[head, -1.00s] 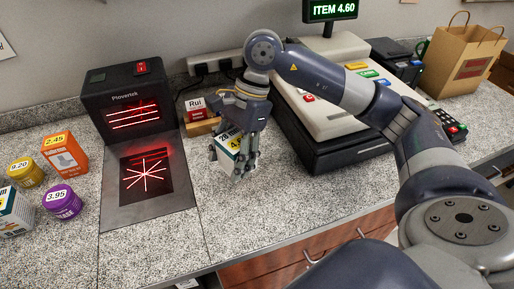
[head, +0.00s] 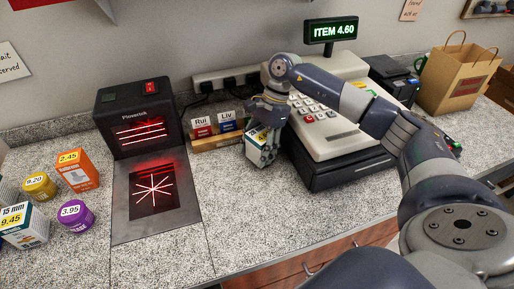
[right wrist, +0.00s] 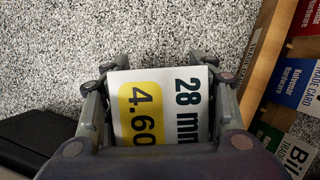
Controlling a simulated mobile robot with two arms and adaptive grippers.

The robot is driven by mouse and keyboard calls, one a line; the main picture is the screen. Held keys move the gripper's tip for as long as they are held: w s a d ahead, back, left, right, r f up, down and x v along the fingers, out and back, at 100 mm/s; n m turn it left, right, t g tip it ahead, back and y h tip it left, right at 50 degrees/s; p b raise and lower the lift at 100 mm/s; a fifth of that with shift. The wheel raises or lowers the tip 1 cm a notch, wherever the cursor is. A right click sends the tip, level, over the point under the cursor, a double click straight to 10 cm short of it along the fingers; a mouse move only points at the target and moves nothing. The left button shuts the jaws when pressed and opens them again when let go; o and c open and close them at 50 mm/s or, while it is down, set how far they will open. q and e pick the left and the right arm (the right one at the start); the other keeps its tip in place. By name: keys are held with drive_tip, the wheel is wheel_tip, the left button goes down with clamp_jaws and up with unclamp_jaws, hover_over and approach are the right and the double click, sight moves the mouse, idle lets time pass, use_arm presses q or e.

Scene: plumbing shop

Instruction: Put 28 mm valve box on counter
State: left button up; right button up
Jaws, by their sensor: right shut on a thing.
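The 28 mm valve box (head: 257,150) is white with a yellow 4.60 label. My right gripper (head: 266,150) is shut on it, over the counter (head: 230,215) between the scanner and the cash register. In the right wrist view the box (right wrist: 160,105) sits between both fingers of the gripper (right wrist: 160,110), its 28 mm and 4.60 print facing the camera. Whether its base touches the counter cannot be told. My left gripper is not in view.
The scanner (head: 125,215) with red laser lines stands left. A wooden card rack (head: 205,143) is behind the box, the cash register (head: 335,165) close right. A 15 mm box (head: 28,232), an orange box (head: 78,170), yellow jar (head: 40,186) and purple jar (head: 76,216) stand far left. Front counter is clear.

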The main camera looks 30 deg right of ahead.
drive_tip(key=shift+f, duration=0.4)
drive_tip(key=shift+f, duration=0.15)
drive_tip(key=o, duration=1.4)
drive_tip(key=shift+o, duration=0.2)
